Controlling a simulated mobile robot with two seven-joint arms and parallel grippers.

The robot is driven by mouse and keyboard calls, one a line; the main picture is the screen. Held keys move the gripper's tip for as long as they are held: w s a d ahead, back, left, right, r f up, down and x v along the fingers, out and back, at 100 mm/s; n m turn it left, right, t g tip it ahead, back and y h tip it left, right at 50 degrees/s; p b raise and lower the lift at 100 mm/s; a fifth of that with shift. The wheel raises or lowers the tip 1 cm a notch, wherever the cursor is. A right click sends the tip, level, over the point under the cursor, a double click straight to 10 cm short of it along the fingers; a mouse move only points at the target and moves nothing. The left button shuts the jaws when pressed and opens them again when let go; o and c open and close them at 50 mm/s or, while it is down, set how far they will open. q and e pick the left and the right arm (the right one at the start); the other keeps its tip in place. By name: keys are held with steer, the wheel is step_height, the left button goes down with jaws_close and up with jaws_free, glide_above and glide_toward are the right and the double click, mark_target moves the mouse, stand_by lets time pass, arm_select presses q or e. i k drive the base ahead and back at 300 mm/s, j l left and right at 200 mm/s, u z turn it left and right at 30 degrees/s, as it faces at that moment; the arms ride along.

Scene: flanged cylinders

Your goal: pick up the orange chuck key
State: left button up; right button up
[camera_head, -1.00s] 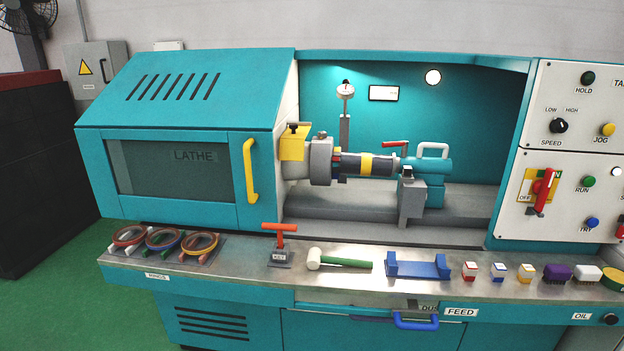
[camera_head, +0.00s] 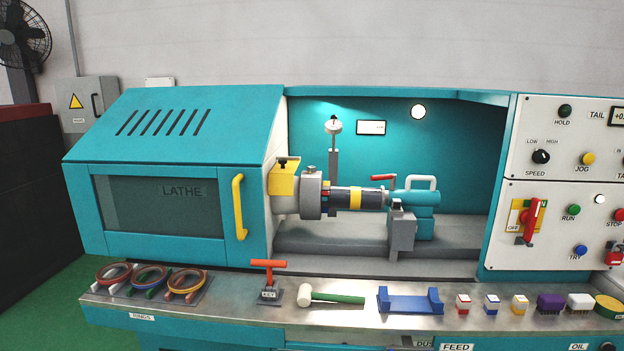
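The orange chuck key (camera_head: 268,265) stands upright in a small grey holder (camera_head: 269,293) labelled KEY, on the metal shelf in front of the lathe. Neither of my grippers is in view.
On the shelf (camera_head: 240,318), coloured rings (camera_head: 150,276) lie left of the key. A white-headed mallet (camera_head: 335,298), a blue cradle (camera_head: 410,300), small blocks and brushes (camera_head: 550,302) are to its right. The yellow-handled door (camera_head: 160,205) is at the left.

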mark_target(270, 264)
steer(key=i+l, duration=0.25)
steer(key=i, duration=0.25)
steer(key=i+l+u, duration=0.1)
steer(key=i+l, duration=0.15)
steer(key=i, duration=0.3)
